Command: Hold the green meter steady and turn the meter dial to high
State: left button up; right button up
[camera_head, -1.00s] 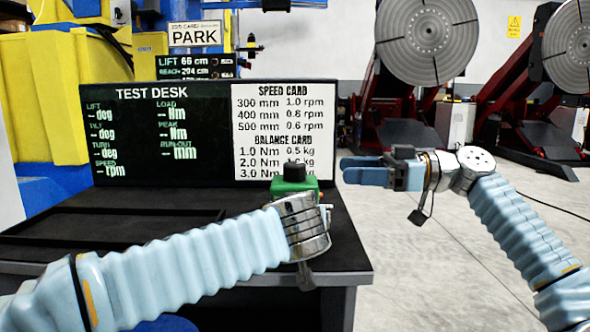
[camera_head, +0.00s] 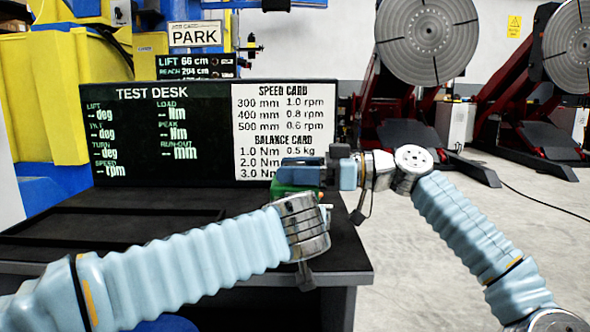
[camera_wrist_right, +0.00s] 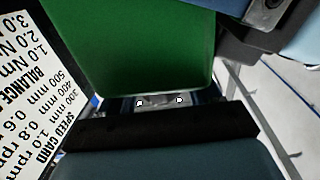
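The green meter (camera_head: 284,190) stands at the right end of the desk, partly hidden behind my left wrist and right fingers. In the right wrist view its green face (camera_wrist_right: 150,40) fills the upper middle. Its black dial, visible earlier, is now hidden behind my right gripper (camera_head: 300,172), which is at the meter's top from the right. Whether the fingers are closed on the dial does not show. My left gripper (camera_head: 305,205) is in front of the meter; its fingers are hidden behind its wrist. A part probably of it shows in the right wrist view (camera_wrist_right: 265,20).
The dark test desk (camera_head: 190,225) has a display board (camera_head: 160,172) with dashes and a white speed and balance card (camera_head: 315,110) behind the meter. Open floor (camera_head: 460,210) lies to the right. Two red positioners (camera_head: 375,115) with round grey plates stand further back.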

jog(key=c, duration=0.8)
jog(key=shift+o, duration=0.2)
jog(key=shift+m+t, duration=0.7)
jog(key=shift+t, duration=0.4)
jog(key=o, duration=0.9)
jog(key=shift+o, duration=0.2)
jog(key=s+d, duration=0.2)
jog(key=d, duration=0.9)
jog(key=shift+s+d, duration=0.15)
jog(key=shift+d, duration=0.25)
